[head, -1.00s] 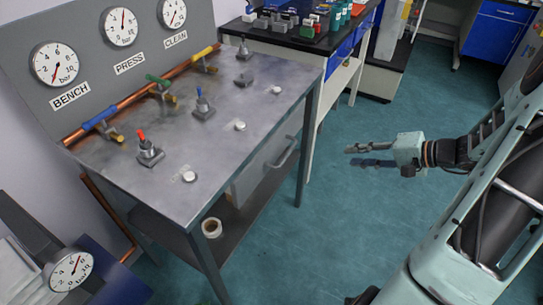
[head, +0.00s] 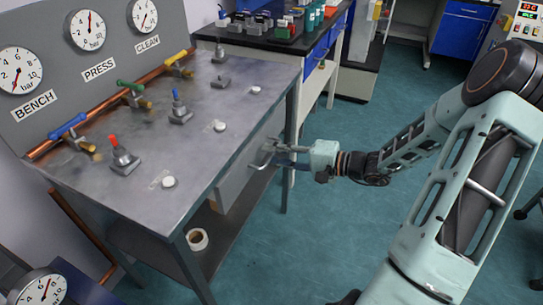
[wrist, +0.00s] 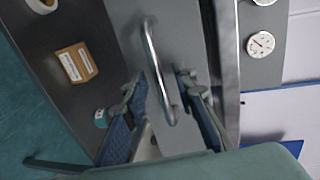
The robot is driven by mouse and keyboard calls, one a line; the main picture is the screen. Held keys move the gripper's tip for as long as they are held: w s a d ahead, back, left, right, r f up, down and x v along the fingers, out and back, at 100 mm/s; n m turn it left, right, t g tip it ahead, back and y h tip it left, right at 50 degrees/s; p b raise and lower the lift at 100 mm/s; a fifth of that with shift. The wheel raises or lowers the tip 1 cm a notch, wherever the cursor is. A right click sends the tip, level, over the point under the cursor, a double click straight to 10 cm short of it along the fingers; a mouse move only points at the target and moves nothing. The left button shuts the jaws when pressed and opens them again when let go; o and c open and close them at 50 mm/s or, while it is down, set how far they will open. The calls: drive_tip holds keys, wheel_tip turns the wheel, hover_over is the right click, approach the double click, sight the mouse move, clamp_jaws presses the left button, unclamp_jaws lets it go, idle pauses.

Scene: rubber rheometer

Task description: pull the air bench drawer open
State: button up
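The air bench (head: 215,95) has a grey metal top, and its drawer (head: 232,186) sits under the top on the right side, looking closed. The drawer's bar handle (head: 262,158) is a curved metal pull; in the wrist view the handle (wrist: 154,65) crosses the grey drawer front (wrist: 188,28). My gripper (head: 280,148) is at the handle. In the wrist view its fingers (wrist: 158,88) are spread, one on each side of the bar, with gaps showing. Contact with the bar cannot be made out. The drawer's inside is hidden.
Gauges, coloured valves and a copper pipe line the bench's back. A tape roll (head: 198,240) lies on the lower shelf; a brown box (wrist: 75,62) shows there too. A dark-topped bench (head: 290,42) stands behind. The teal floor (head: 320,225) beside the drawer is clear.

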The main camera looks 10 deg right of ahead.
drive_tip(key=shift+w+a+f, duration=0.1)
drive_tip(key=shift+w+a, duration=0.2)
drive_tip(key=shift+a, duration=0.1)
drive_tip(key=shift+c, duration=0.3)
clamp_jaws()
